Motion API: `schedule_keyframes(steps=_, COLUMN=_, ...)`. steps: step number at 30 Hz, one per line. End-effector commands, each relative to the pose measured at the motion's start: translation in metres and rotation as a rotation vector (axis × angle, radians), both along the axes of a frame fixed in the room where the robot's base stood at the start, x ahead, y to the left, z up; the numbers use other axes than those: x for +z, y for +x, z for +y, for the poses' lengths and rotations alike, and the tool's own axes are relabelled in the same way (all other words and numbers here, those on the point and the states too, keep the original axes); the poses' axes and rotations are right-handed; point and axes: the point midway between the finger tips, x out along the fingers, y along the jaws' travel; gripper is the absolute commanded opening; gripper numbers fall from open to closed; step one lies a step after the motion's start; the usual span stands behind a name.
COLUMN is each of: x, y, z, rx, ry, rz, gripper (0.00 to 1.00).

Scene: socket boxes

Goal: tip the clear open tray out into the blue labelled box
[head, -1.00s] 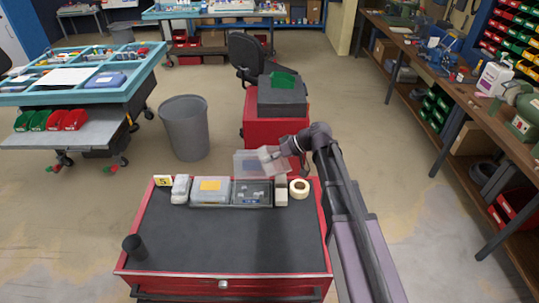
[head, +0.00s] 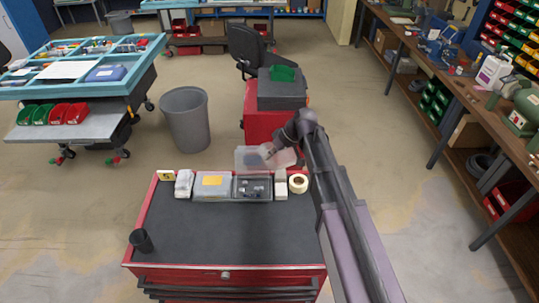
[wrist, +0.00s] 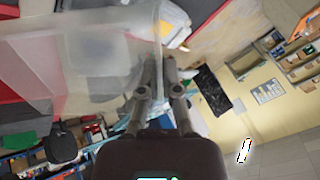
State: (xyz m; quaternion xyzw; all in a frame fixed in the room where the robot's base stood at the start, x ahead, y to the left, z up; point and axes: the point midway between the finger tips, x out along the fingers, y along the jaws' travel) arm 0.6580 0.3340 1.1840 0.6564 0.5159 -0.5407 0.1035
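The clear open tray (head: 248,158) is held by my gripper (head: 267,151) above and just behind the back edge of the red cart. In the wrist view the tray (wrist: 95,60) fills the upper left, and the fingers (wrist: 157,90) are closed on its edge. The tray looks tilted in the wrist view; I see no pieces in it. On the cart's back edge, a clear grey box (head: 212,187) has an orange-yellow label. Beside it, a grey open box (head: 237,196) holds several small pieces. I cannot tell which is the blue labelled box; no blue label is readable.
A white box (head: 281,187) and a tape roll (head: 298,183) stand right of the boxes, a pale box (head: 184,184) left. A black cup (head: 140,240) stands at the mat's left front. The dark mat (head: 220,235) is otherwise clear. A red cabinet (head: 264,126) stands behind.

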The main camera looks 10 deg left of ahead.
Motion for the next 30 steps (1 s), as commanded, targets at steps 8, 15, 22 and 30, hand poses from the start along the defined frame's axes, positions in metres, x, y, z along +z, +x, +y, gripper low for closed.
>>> schedule_keyframes(steps=8, x=0.007, y=0.0, z=0.001, rx=0.002, ry=-0.099, rz=-0.019, gripper=0.0)
schedule_keyframes(steps=15, x=0.011, y=0.0, z=0.002, rx=0.002, ry=-0.26, rz=-0.05, gripper=0.0)
schedule_keyframes(steps=22, x=0.013, y=0.0, z=0.002, rx=0.002, ry=-0.419, rz=-0.081, gripper=0.0)
schedule_keyframes(steps=30, x=0.015, y=0.0, z=0.001, rx=0.001, ry=-0.577, rz=-0.111, gripper=0.0)
